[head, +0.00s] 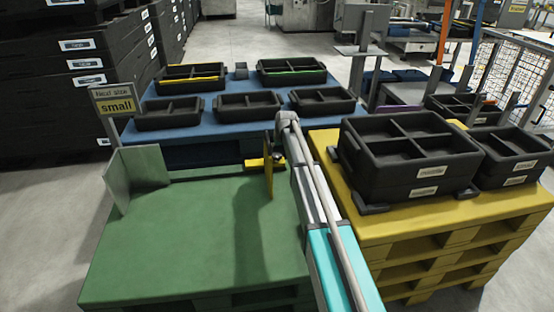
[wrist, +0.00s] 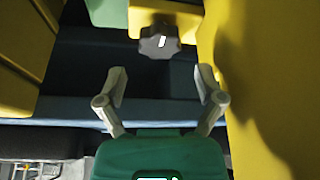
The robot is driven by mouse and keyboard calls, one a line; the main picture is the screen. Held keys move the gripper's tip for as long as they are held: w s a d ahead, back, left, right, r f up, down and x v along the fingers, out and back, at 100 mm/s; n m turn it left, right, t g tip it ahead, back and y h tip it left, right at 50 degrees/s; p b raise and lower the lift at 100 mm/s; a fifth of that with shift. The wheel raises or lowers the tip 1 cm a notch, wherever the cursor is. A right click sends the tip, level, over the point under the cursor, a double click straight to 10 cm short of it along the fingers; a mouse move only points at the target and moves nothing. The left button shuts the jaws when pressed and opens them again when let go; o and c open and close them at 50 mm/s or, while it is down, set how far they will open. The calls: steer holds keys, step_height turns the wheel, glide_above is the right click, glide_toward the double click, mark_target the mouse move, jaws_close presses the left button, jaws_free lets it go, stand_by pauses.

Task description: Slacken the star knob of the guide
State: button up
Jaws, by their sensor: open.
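The star knob (wrist: 159,43) is dark, with a white mark on its face, and shows at the top middle of the wrist view. It sits at the edge of a yellow block (wrist: 170,12). The guide's yellow plate (wrist: 265,95) fills the right side there. In the head view the upright yellow guide plate (head: 268,180) stands at the right edge of the green pallet top (head: 190,240), close to my arm. My gripper (wrist: 161,84) is open and empty, its fingers apart from the knob, which appears beyond the gap between them. My arm hides much of this area in the head view.
A grey angled fence (head: 135,175) stands on the green top's left. Behind is a blue table (head: 225,130) with several black trays. Right of my arm, a yellow pallet (head: 390,225) bears stacked black trays (head: 410,155). A "small" sign (head: 116,105) stands at left.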

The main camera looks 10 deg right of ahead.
mark_target(277, 155)
steer(key=shift+b+x, duration=1.75)
steer(key=shift+x, duration=0.5)
steer(key=c, duration=0.8)
steer(key=shift+a, duration=0.15)
steer(key=shift+c, duration=0.3)
